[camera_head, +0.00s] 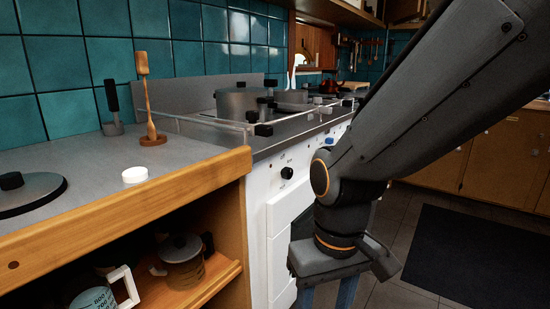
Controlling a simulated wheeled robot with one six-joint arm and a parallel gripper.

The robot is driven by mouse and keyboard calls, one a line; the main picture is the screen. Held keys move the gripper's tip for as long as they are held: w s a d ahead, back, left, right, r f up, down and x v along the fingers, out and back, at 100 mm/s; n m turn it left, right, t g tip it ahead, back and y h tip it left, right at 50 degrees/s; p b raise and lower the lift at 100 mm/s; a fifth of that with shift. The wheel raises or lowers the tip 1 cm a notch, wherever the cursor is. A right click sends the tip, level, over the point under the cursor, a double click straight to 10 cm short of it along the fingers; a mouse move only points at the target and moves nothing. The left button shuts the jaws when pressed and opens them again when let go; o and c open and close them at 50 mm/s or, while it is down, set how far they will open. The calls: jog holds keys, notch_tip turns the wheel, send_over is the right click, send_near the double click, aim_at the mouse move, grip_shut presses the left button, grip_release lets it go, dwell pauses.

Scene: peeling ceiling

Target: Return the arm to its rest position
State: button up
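My arm comes in from the upper right, and its wrist hangs in front of the white stove (285,215). My gripper (325,290) is at the bottom middle, pointing down. Two bluish finger parts show below its body, apart from each other, but they are cut off by the picture's lower edge. I cannot see the fingertips or anything between them. The gripper is in front of the stove and to the right of the wooden counter's end.
The grey counter (80,165) holds a wooden utensil (146,100), a white disc (135,174) and a lid (28,192). Pots (240,102) stand on the stove behind a clear rail. A shelf below holds a jar (182,265) and a mug (92,298). Open floor with a dark mat (480,255) lies right.

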jog(key=s+d+r+m+p, duration=0.1)
jog(key=d+r+m+p, duration=0.2)
jog(key=d+r+p, duration=0.8)
notch_tip(320, 180, up, 2)
jog(key=p, duration=0.6)
jog(key=shift+s+r+m, duration=0.15)
jog(key=shift+m, duration=0.15)
jog(key=shift+d, duration=0.1)
dwell(1.4)
